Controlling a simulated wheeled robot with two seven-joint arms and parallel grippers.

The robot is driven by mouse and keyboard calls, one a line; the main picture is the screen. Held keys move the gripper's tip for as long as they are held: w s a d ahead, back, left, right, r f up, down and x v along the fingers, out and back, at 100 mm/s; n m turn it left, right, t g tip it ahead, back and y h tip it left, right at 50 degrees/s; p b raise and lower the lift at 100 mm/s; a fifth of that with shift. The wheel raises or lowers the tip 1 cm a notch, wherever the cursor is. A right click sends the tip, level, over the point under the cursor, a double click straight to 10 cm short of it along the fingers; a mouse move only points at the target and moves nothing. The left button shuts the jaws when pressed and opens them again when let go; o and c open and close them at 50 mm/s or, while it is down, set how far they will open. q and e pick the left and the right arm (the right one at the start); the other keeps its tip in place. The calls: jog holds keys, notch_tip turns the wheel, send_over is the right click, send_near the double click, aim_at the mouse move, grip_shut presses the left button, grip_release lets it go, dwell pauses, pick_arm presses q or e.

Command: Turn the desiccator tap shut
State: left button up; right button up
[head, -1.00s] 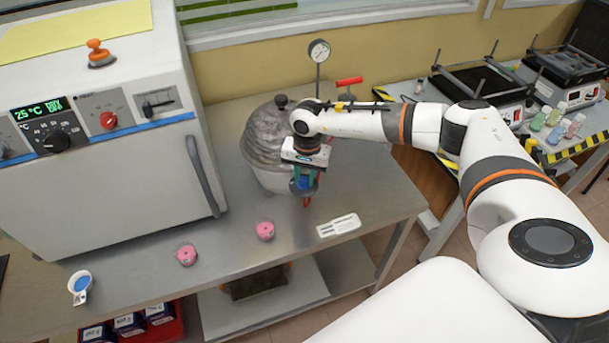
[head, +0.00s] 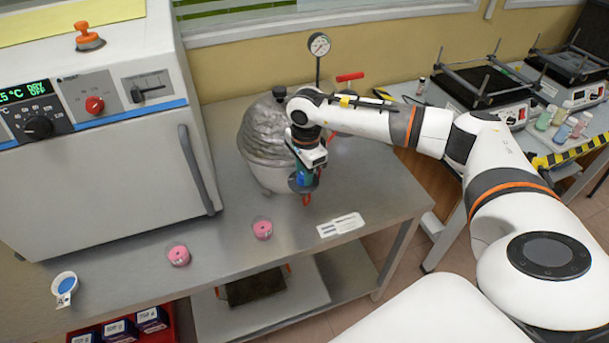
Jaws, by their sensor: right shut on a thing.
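The desiccator (head: 265,135) is a grey domed vessel with a pale lower bowl and a dark knob on top. It stands on the steel bench beside the oven. My right gripper (head: 305,185) points down at the front right of the desiccator. It is shut on the desiccator tap, whose red end (head: 307,200) shows just below the fingers. The gripper hides most of the tap, so its exact angle is hard to tell. My left gripper is not in view.
A white oven (head: 100,130) fills the left of the bench (head: 215,245). Two pink round pieces (head: 262,229) and a white labelled card (head: 341,225) lie near the front edge. A pressure gauge (head: 319,45) and a red-handled valve (head: 350,77) stand behind the desiccator.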

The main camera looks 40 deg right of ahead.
jog(key=shift+m+b, duration=0.55)
jog(key=shift+m, duration=0.65)
jog(key=shift+r, duration=0.1)
jog(key=o, duration=1)
jog(key=shift+c, duration=0.2)
notch_tip(320, 180, up, 12)
jog(key=b, duration=0.3)
jog(key=shift+s+a, duration=0.15)
jog(key=shift+s, duration=0.15)
